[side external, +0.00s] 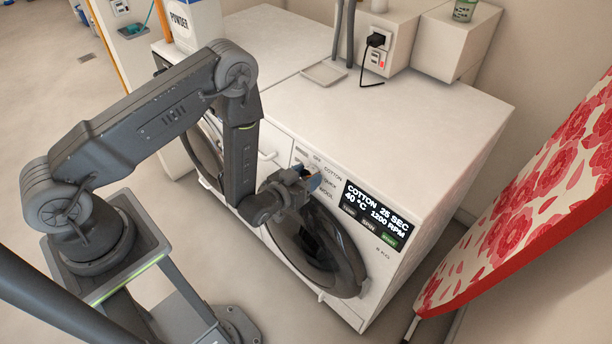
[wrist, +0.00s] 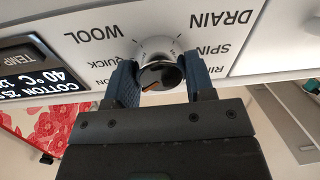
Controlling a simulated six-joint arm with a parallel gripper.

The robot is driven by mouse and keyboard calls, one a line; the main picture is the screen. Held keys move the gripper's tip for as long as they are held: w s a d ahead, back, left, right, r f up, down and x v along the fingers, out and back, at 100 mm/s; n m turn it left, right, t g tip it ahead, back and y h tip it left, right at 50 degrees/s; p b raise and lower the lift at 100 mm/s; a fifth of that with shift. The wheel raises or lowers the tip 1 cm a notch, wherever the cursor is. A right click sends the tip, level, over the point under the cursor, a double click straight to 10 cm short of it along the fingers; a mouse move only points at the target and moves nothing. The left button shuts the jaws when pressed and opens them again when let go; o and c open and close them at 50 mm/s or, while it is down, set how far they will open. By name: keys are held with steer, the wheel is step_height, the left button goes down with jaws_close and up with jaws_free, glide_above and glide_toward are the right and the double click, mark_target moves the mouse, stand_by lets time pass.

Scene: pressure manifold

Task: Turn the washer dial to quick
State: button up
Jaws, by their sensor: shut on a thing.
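The washer dial (wrist: 161,76) is a round dark knob with a silver rim on the white panel. Its orange mark points to the lower left in the wrist view, toward the side with the COTTON label (wrist: 113,81). The QUICK label (wrist: 105,58) is just above that, and WOOL is higher. My gripper (wrist: 160,69) is shut on the dial, one blue finger on each side. In the side view my gripper (side external: 309,179) is at the washer's (side external: 420,130) front panel and mostly hides the dial. The display (side external: 376,215) reads COTTON, 25 SEC, 40 °C, 1200 RPM.
The washer's round door (side external: 318,250) is below the panel. A second white machine (side external: 265,45) stands to the left. A red floral ironing board (side external: 545,210) leans at the right. The washer top is mostly clear, with a shallow tray (side external: 324,73) at its back left.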

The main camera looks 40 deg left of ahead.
steer(key=m, duration=0.4)
steer(key=shift+m+h, duration=0.4)
steer(key=shift+m, duration=1.7)
steer(key=o, duration=0.9)
steer(key=s, duration=0.4)
steer(key=s+r, duration=0.1)
steer(key=s, duration=0.7)
steer(key=shift+r, duration=0.3)
